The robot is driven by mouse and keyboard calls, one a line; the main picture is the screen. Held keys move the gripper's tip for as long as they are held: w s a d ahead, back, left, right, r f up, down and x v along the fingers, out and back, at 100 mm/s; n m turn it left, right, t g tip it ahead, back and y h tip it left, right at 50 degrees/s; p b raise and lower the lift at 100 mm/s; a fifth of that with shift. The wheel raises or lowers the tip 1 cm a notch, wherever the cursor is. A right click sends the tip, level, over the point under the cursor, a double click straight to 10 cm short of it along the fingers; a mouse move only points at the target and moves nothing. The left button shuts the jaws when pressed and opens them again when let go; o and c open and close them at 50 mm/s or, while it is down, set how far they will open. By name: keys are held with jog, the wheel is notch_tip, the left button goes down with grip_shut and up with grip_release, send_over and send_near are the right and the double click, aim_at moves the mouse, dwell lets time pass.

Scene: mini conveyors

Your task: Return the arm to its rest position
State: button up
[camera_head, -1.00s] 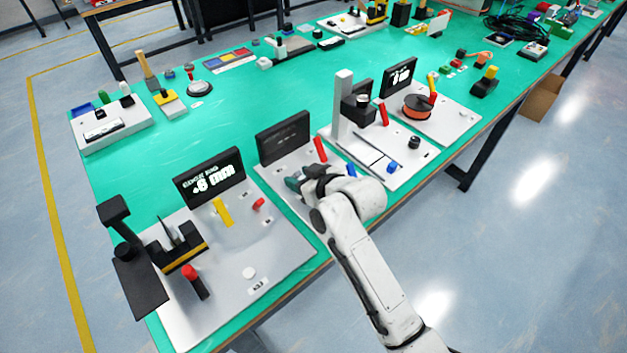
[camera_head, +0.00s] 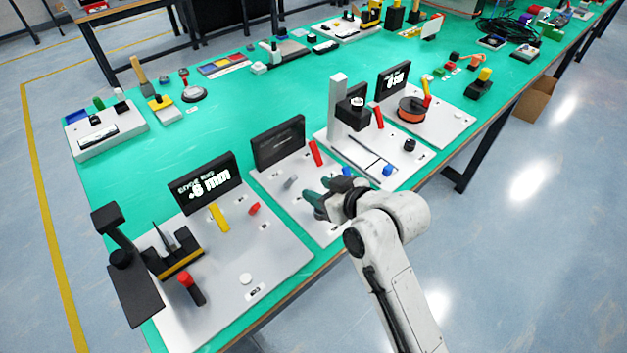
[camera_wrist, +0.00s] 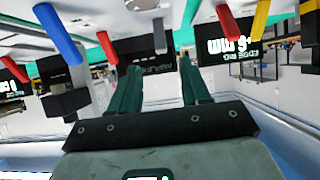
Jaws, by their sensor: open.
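My gripper (camera_head: 314,192) is above the front part of the second station from the left. Its two dark green fingers point left toward a grey board (camera_head: 295,203) with a black display (camera_head: 278,142). In the wrist view my gripper (camera_wrist: 157,85) shows two green fingers apart with nothing between them. My white arm (camera_head: 402,290) reaches in from the lower right, past the table's front edge. The wrist picture appears upside down, with a blue handle (camera_wrist: 57,33) and a red handle (camera_wrist: 105,46) on one side of the fingers.
The left station (camera_head: 235,270) has a lit display, a yellow piece and a red-topped handle. To the right stands a white post (camera_head: 335,105) on a white board, then an orange spool (camera_head: 411,109). Open floor lies front right.

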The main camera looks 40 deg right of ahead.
jog(key=shift+s+a+f, duration=0.15)
jog(key=shift+a+f, duration=0.05)
jog(key=shift+a, duration=0.05)
jog(key=s+a+f+g, duration=0.1)
jog(key=s, duration=0.1)
jog(key=s+a+f+g, duration=0.2)
jog(key=s, duration=0.1)
jog(key=s+a+f+g, duration=0.2)
jog(key=s, duration=0.1)
jog(key=shift+s+a+n+y, duration=0.15)
jog(key=shift+a+n+y, duration=0.15)
jog(key=shift+y, duration=0.1)
jog(key=s+f+g, duration=0.3)
jog(key=s, duration=0.4)
jog(key=s+d+f+g, duration=0.1)
jog(key=s+f+g, duration=0.2)
jog(key=s, duration=0.4)
jog(key=shift+s+f+h, duration=0.3)
jog(key=shift+s+f, duration=0.05)
jog(key=shift+f, duration=0.3)
jog(key=shift+w+m, duration=0.1)
jog(key=shift+m, duration=0.3)
